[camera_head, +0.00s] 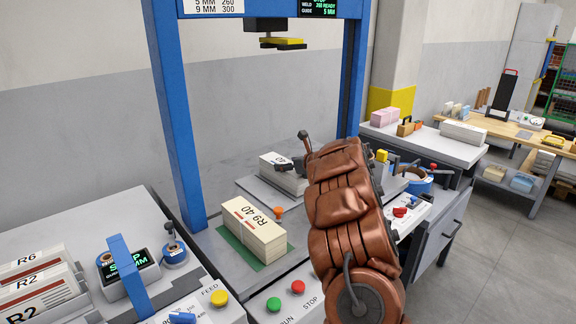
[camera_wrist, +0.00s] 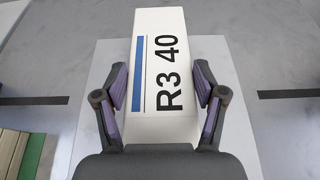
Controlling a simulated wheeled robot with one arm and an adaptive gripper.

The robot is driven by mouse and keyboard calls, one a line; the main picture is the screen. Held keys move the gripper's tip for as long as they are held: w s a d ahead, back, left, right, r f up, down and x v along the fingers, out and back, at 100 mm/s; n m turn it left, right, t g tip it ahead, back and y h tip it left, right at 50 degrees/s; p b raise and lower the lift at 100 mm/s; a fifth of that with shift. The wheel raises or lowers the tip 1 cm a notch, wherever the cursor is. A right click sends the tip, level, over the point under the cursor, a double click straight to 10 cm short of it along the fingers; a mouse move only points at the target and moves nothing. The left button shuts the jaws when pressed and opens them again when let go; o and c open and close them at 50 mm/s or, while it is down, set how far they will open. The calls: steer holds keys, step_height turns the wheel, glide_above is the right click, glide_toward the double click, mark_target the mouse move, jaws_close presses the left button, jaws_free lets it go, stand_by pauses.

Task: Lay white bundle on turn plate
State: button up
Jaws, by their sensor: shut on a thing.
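The white bundle (camera_wrist: 160,38), marked R3 40 with a blue stripe, lies between the two fingers of my gripper (camera_wrist: 160,88) in the wrist view. The fingers press on its long sides. In the head view the bundle (camera_head: 276,177) is partly hidden by my gripper (camera_head: 298,167) and arm. The light grey plate (camera_wrist: 236,140), which looks like the turn plate, is directly under it; the plate also shows in the head view (camera_head: 257,189). I cannot tell whether the bundle touches the plate or is just above it.
A cream bundle marked R9 40 (camera_head: 258,236) lies on a green mat (camera_head: 229,239) in front of the plate. A blue frame (camera_head: 176,110) stands around this spot, with a yellow-tipped head (camera_head: 284,43) above. Bundles marked R2 (camera_head: 40,290) stand at left.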

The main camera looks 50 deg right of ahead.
steer(key=o, duration=1.9)
steer(key=shift+f, duration=0.15)
steer(key=shift+s, duration=0.1)
steer(key=v, duration=1.2)
steer(key=shift+a, duration=0.1)
